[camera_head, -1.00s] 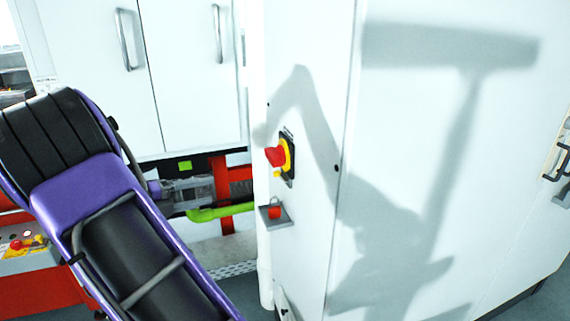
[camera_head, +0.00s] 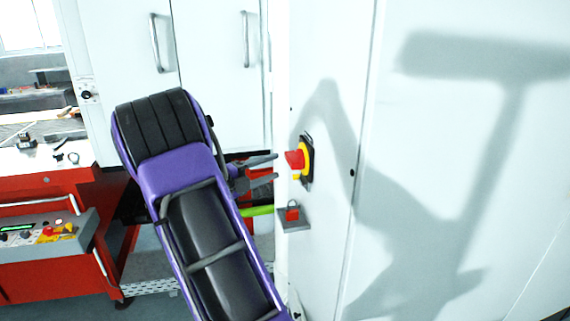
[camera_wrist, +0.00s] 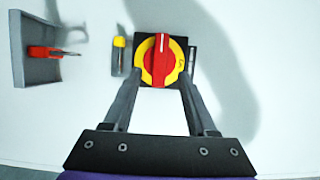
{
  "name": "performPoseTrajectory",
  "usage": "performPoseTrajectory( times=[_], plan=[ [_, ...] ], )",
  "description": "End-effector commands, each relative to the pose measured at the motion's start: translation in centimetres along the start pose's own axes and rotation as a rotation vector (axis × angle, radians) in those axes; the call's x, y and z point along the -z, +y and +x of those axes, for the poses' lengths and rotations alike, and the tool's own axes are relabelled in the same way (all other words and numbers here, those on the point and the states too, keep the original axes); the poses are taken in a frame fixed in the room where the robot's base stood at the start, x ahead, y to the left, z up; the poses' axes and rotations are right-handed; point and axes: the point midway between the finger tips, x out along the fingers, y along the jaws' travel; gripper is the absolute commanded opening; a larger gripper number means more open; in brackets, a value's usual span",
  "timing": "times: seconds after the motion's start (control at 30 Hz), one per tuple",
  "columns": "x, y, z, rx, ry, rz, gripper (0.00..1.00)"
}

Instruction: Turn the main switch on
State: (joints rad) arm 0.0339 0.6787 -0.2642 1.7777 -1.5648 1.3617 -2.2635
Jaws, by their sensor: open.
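The main switch (camera_head: 298,159) is a red knob on a yellow disc with a black plate, on the side of a white cabinet. In the wrist view the switch (camera_wrist: 162,60) is straight ahead, its red handle upright in the picture with a white mark at its upper end. My gripper (camera_head: 276,167) is open and empty, its two fingers pointing at the switch from the left. In the wrist view my gripper (camera_wrist: 160,78) has its fingertips near the lower left and lower right of the disc. I cannot tell whether they touch it.
A small yellow-topped part (camera_wrist: 119,55) sits beside the switch plate. White cabinet doors (camera_head: 215,60) stand behind, and a red machine with a control panel (camera_head: 40,236) is at left.

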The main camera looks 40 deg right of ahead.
Motion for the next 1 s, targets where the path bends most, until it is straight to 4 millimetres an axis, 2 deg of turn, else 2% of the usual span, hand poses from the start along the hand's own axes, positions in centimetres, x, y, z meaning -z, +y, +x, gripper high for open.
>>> performPoseTrajectory(
  times=[0.1, 0.3, 0.7, 1.0],
  plan=[
    [0.1, 0.0, 2.4, 0.0, 0.004, 0.001, 0.57],
    [0.0, 0.0, 4.7, 0.0, 0.001, 0.0, 0.57],
    [-0.1, 0.0, 5.3, 0.0, -0.001, 0.0, 0.56],
    [0.0, 0.0, 5.3, 0.0, -0.001, 0.0, 0.02]
  ],
)
